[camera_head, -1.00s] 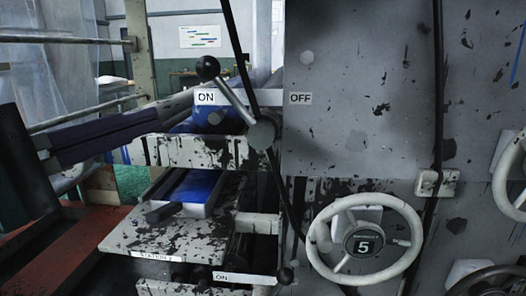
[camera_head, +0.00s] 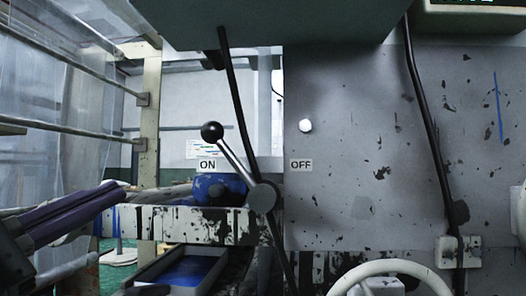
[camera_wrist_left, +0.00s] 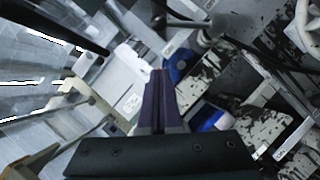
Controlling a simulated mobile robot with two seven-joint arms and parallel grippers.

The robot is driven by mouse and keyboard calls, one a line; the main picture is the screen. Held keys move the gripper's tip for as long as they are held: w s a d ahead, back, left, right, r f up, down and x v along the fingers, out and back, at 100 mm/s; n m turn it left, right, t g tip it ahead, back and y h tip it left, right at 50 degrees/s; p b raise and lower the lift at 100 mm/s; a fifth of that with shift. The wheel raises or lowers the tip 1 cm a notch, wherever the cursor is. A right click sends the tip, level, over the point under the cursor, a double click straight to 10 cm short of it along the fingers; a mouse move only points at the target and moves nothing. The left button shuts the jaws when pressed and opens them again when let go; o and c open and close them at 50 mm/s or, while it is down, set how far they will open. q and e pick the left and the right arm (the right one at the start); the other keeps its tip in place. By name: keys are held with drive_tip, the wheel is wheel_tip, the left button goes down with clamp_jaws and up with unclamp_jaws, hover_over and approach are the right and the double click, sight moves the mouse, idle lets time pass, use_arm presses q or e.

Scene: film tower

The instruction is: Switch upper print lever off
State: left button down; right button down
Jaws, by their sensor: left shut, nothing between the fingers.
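The upper print lever (camera_head: 236,160) is a metal rod with a black ball knob (camera_head: 212,132) on a round grey hub (camera_head: 262,197). It tilts up and left, its knob above the ON label (camera_head: 207,165). The OFF label (camera_head: 301,165) is to the right of the lever, on the grey panel. My left gripper (camera_head: 118,190) comes in from the left with its purple fingers shut and empty, left of the lever and apart from it. In the left wrist view the shut fingers (camera_wrist_left: 159,76) point ahead. My right gripper is not in view.
A dark cable (camera_head: 232,85) runs down just behind the lever. A paint-chipped ledge (camera_head: 180,224) lies below it. The handwheel (camera_head: 392,270) is at lower right. Horizontal rails (camera_head: 70,125) stand at left. The panel around OFF is mostly flat.

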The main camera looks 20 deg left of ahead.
use_arm(q)
drive_tip(key=p, duration=0.3)
approach(202, 135)
drive_tip(key=w+a+f, duration=0.1)
drive_tip(key=w+a, duration=0.1)
drive_tip(key=w, duration=0.3)
drive_tip(key=shift+w+d+r+p, duration=1)
drive_tip(key=shift+r+p, duration=0.05)
drive_tip(key=shift+p, duration=0.05)
drive_tip(key=shift+r, duration=0.1)
drive_tip(key=shift+d+r+m+g+h+p, duration=0.35)
drive_tip(key=shift+r+m+h+p, duration=0.45)
drive_tip(key=shift+p, duration=0.6)
drive_tip(key=w+d+r+m+g+p, duration=0.1)
drive_tip(key=d+m+p, duration=0.4)
drive_tip(key=p, duration=0.6)
drive_tip(key=w+d+r+m+g+p, duration=0.1)
drive_tip(key=d+r+m+g+p, duration=0.2)
drive_tip(key=p, duration=0.8)
drive_tip(key=d+m+g, duration=0.1)
drive_tip(key=d+m, duration=0.1)
drive_tip(key=m, duration=0.1)
drive_tip(key=shift+w+d, duration=0.25)
drive_tip(key=shift+w, duration=0.05)
drive_tip(key=shift+d+f, duration=0.1)
drive_tip(key=shift+f, duration=0.05)
